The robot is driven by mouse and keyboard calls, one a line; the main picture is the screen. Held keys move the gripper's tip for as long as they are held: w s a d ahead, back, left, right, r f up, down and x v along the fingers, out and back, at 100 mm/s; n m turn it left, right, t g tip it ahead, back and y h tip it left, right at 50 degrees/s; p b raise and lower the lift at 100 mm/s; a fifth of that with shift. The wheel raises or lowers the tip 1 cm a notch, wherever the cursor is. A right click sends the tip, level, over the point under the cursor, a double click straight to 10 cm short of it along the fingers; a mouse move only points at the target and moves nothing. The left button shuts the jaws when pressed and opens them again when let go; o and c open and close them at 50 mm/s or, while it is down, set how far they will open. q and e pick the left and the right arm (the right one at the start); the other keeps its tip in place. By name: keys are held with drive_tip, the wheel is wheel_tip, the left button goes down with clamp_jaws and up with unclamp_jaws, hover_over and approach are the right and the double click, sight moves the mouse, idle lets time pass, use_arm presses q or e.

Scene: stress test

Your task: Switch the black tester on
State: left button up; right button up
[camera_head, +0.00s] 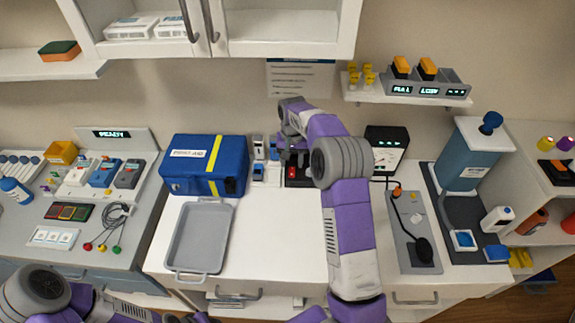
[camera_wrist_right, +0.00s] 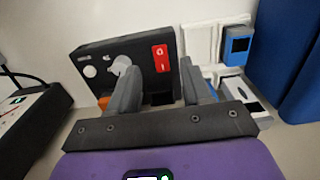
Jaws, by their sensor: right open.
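The black tester (camera_wrist_right: 95,60) is a dark box with a pale knob (camera_wrist_right: 122,66) and a red rocker switch (camera_wrist_right: 160,58) marked 0 and I. Which side of the rocker is pressed in, I cannot tell. In the head view the red switch (camera_head: 291,172) shows under my right gripper (camera_head: 297,158), and most of the tester is hidden by the arm. In the wrist view my right gripper (camera_wrist_right: 160,85) is open and empty, its fingers in front of the tester's face. Contact with the switch cannot be made out. My left arm shows at the lower left, its fingers out of sight.
A blue first-aid box (camera_head: 205,165) stands left of the tester, with small blue-faced devices (camera_head: 258,172) between. A black dial meter (camera_head: 386,150) stands to the right. A grey tray (camera_head: 200,238) lies in front of the box. Bare white counter (camera_head: 275,235) lies before the tester.

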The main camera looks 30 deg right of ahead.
sight(292, 175)
wheel_tip(292, 175, down, 6)
drive_tip(key=shift+s+r, duration=0.1)
drive_tip(key=shift+r, duration=0.05)
clamp_jaws()
drive_tip(key=shift+w+d+r+g+y+p, duration=0.1)
drive_tip(key=shift+w+r+g+y+p, duration=0.2)
drive_tip(key=shift+p, duration=0.9)
drive_tip(key=shift+w+d+f+g+y+p, duration=0.15)
drive_tip(key=shift+g+y+p, duration=0.15)
drive_tip(key=shift+g+p, duration=0.35)
drive_tip(key=shift+g, duration=0.25)
drive_tip(key=shift+y, duration=0.3)
